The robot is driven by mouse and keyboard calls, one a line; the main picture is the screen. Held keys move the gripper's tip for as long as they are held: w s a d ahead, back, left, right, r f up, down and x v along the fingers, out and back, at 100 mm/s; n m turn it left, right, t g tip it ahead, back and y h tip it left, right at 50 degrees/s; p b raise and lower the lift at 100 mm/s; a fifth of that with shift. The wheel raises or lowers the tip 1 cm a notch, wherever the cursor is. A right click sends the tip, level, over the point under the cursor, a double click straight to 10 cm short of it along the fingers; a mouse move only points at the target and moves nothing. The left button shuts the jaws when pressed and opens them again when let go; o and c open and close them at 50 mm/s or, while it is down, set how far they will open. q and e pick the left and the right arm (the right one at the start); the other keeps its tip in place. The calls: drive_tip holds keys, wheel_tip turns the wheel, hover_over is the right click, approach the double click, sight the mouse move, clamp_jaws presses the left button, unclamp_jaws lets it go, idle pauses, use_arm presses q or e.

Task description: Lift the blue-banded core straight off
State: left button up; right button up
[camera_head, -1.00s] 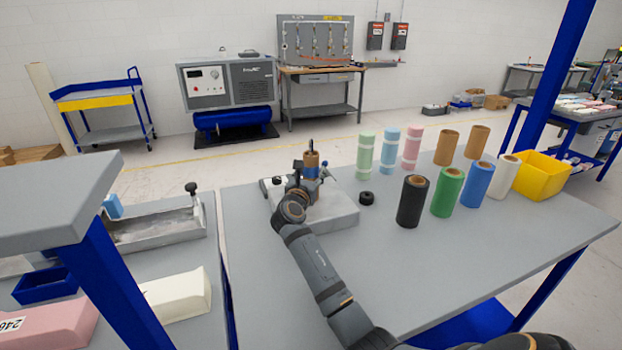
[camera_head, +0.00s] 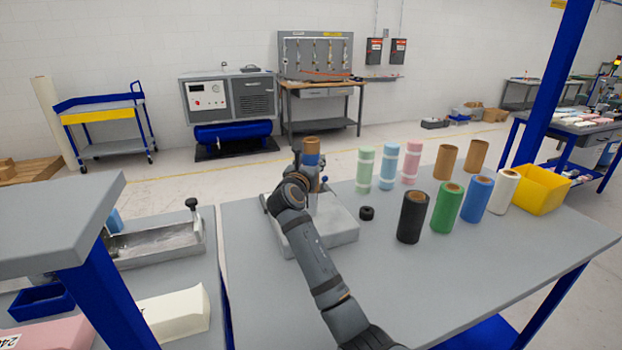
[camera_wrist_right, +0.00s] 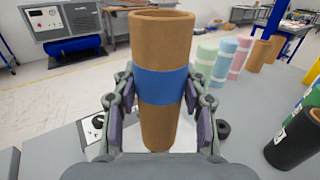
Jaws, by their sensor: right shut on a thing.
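The brown cardboard core with a blue band (camera_head: 311,160) stands upright above the grey base block (camera_head: 335,228) on the table. In the right wrist view the core (camera_wrist_right: 160,115) fills the middle, and its open top shows nothing poking out. My right gripper (camera_wrist_right: 160,95) is shut on it, one finger on each side at the blue band. In the head view my right gripper (camera_head: 307,165) is partly hidden behind my arm. Whether the core's lower end is clear of the post cannot be told. My left gripper is not in view.
A small black ring (camera_head: 366,213) lies right of the base. Black (camera_head: 412,217), green (camera_head: 446,208) and blue (camera_head: 476,200) rolls stand further right, with paler rolls and plain brown cores behind. A yellow bin (camera_head: 540,190) is at the right edge. The table's front is clear.

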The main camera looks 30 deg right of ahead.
wheel_tip(320, 180, up, 19)
